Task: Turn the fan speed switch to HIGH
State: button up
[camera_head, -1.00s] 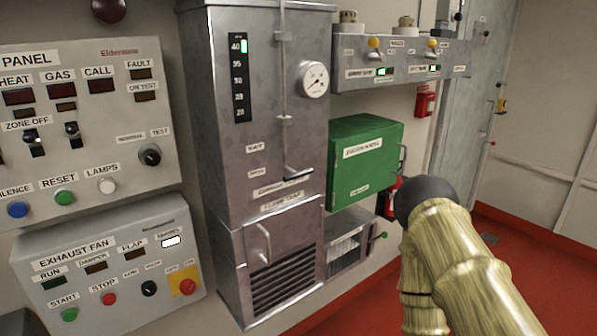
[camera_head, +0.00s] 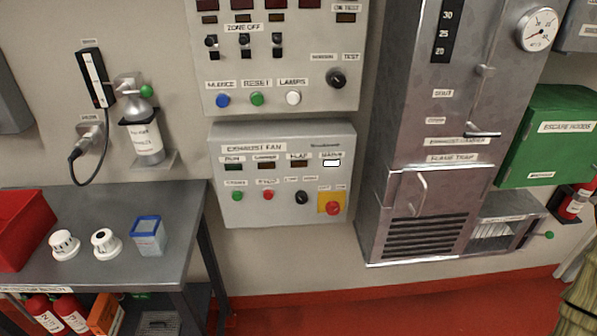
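The exhaust fan panel (camera_head: 283,210) is a grey box on the wall, near the middle of the view. Its lower row has a green button (camera_head: 237,196), a red button (camera_head: 267,195), a small black rotary knob (camera_head: 302,197) and a red knob on a yellow plate (camera_head: 332,205). The black knob appears to be the fan speed switch. The labels above it are too small to read, and I cannot tell which way it points. My gripper is not in view.
Above is another control panel (camera_head: 275,65). A steel flame trap cabinet (camera_head: 400,150) stands to the right, with a green escape hoods box (camera_head: 550,140) beyond it. A grey table (camera_head: 110,260) stands at lower left. Red floor (camera_head: 350,315) lies open below the panel.

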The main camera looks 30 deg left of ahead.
aim_at(301, 197)
jog(key=k, duration=1.3)
jog(key=u, duration=0.8)
jog(key=i, duration=1.1)
jog(key=z, duration=0.2)
